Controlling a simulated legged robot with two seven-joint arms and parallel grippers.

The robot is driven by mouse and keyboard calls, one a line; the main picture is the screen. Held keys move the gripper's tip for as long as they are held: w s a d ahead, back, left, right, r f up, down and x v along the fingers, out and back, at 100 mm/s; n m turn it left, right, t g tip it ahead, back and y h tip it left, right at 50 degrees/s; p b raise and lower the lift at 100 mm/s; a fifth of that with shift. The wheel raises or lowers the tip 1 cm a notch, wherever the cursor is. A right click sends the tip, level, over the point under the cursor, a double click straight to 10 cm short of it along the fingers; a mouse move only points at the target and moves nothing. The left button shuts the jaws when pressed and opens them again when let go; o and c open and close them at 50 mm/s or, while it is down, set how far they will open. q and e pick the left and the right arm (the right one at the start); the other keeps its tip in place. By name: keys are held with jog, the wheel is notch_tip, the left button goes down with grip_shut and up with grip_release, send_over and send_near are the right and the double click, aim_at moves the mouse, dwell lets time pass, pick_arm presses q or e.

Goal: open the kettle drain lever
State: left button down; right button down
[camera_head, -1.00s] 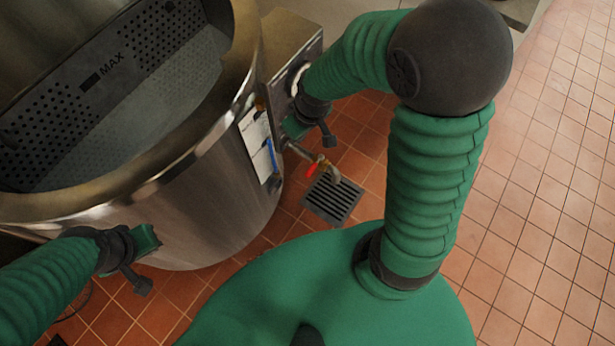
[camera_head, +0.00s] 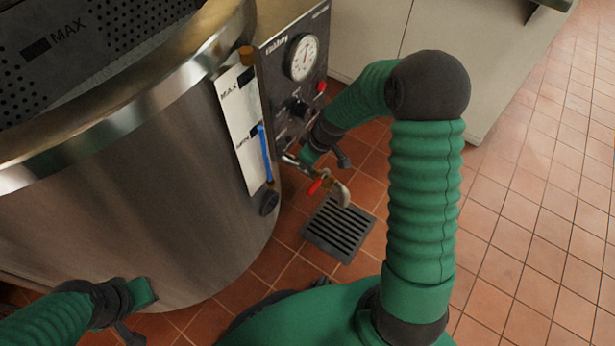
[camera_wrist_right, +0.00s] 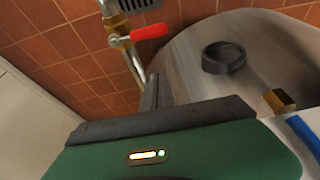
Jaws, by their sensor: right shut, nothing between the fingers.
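The kettle's drain lever (camera_head: 315,187) is a small red handle on a brass valve with a steel outlet pipe (camera_head: 343,195), low at the kettle's right side. In the right wrist view the red lever (camera_wrist_right: 150,31) lies sideways from the valve, upper middle. My right gripper (camera_head: 307,158) is beside the control box, just above the valve and apart from the lever. In the wrist view its dark fingers (camera_wrist_right: 156,92) are shut and empty, below the lever. My left gripper (camera_head: 146,292) is at the kettle's lower front; its fingers do not show clearly.
The big steel kettle (camera_head: 130,215) fills the left. A level gauge (camera_head: 241,128) with a blue marker and a control box with a dial (camera_head: 301,58) are on its right side. A floor drain grate (camera_head: 338,229) lies below the outlet. The tiled floor at right is clear.

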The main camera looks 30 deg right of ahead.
jog(key=b+x, duration=0.7)
jog(key=x, duration=0.4)
jog(key=s, duration=0.1)
jog(key=s+d+b, duration=0.1)
jog(key=s+r, duration=0.1)
jog(key=s, duration=0.1)
jog(key=shift+s+d+r, duration=0.1)
jog(key=shift+d, duration=0.25)
jog(key=shift+s+d+n+p, duration=0.1)
jog(key=shift+s+n+p, duration=0.2)
jog(key=shift+s+n, duration=0.15)
jog(key=shift+s+d+r+n+g+y+p, duration=0.15)
jog(key=shift+s+n+g+y+p, duration=0.2)
jog(key=shift+n+p, duration=0.4)
jog(key=s+d+n+g+p, duration=0.1)
jog(key=d+n+p, duration=0.1)
jog(key=n+p, duration=0.2)
jog(key=s+d+n+g+y+p, duration=0.1)
jog(key=s+d+n+p, duration=0.1)
jog(key=n+p, duration=0.3)
jog(key=s+d+n+g+p, duration=0.1)
jog(key=d+n+g+p, duration=0.1)
jog(key=d+n+p, duration=0.2)
jog(key=shift+s+d+n+y+p, duration=0.25)
jog(key=shift+s+n+p, duration=0.15)
jog(key=shift+n, duration=0.4)
jog(key=shift+d, duration=0.2)
